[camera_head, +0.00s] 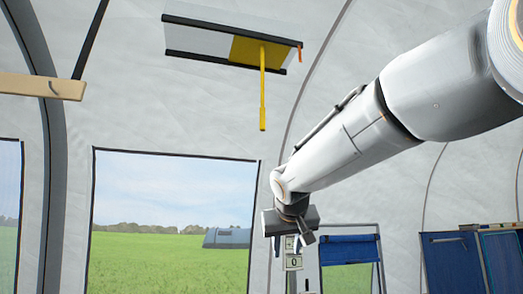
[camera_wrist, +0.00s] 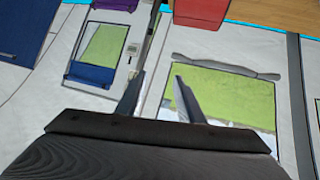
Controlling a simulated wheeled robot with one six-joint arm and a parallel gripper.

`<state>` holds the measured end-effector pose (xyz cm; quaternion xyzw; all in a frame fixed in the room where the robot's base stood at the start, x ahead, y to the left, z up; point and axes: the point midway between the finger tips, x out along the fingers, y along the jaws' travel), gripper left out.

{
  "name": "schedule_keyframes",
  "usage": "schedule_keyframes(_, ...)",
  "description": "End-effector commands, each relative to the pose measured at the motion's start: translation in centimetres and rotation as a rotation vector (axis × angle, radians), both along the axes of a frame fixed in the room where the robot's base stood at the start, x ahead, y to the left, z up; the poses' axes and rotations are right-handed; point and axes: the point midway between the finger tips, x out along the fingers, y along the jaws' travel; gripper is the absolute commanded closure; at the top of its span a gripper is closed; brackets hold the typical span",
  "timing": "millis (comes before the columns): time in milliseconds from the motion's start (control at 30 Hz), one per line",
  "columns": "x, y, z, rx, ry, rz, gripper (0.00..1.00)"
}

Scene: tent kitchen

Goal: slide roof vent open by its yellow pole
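The roof vent (camera_head: 205,41) is high in the tent roof in the head view, with two dark rails. A yellow panel (camera_head: 245,50) sits between the rails toward their right end, and a pale area shows to its left. The yellow pole (camera_head: 263,90) hangs straight down from the panel and ends in a thicker grip. My gripper (camera_head: 288,248) is well below the pole and a little to its right, apart from it. In the wrist view my gripper (camera_wrist: 158,90) is open, with nothing between its fingers. The vent and pole do not show there.
A large window (camera_head: 170,215) looks onto a field. A wooden shelf (camera_head: 40,86) is on the left. A blue roll (camera_head: 350,250) hangs over a smaller window, and blue panels (camera_head: 455,262) stand at right. A red object (camera_wrist: 200,12) shows in the wrist view. Space around the pole looks clear.

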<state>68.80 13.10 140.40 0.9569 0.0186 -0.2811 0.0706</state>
Motion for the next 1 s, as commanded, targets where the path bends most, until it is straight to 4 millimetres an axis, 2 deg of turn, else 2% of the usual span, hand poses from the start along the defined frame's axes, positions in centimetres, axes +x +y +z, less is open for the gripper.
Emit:
schedule_keyframes(33, 0.2, 1.6, 6.5, 0.017, -0.092, 0.014, 0.66)
schedule_keyframes(67, 0.1, 2.4, 9.9, 0.028, -0.142, 0.019, 0.66)
schedule_keyframes(100, -0.1, 3.2, 14.1, 0.043, -0.205, 0.024, 0.66)
schedule_keyframes(167, -0.8, 4.3, 20.1, 0.068, -0.295, 0.031, 0.66)
schedule_keyframes(200, -1.5, 4.9, 23.8, 0.085, -0.35, 0.034, 0.66)
schedule_keyframes(300, -3.3, 5.7, 30.8, 0.123, -0.456, 0.04, 0.66)
schedule_keyframes(400, -4.6, 6.0, 35.0, 0.148, -0.519, 0.042, 0.66)
schedule_keyframes(500, -5.3, 6.2, 37.1, 0.162, -0.552, 0.044, 0.66)
schedule_keyframes(633, -5.0, 6.2, 37.9, 0.167, -0.565, 0.043, 0.66)
schedule_keyframes(1000, 0.3, 6.6, 38.0, 0.166, -0.562, 0.042, 0.66)
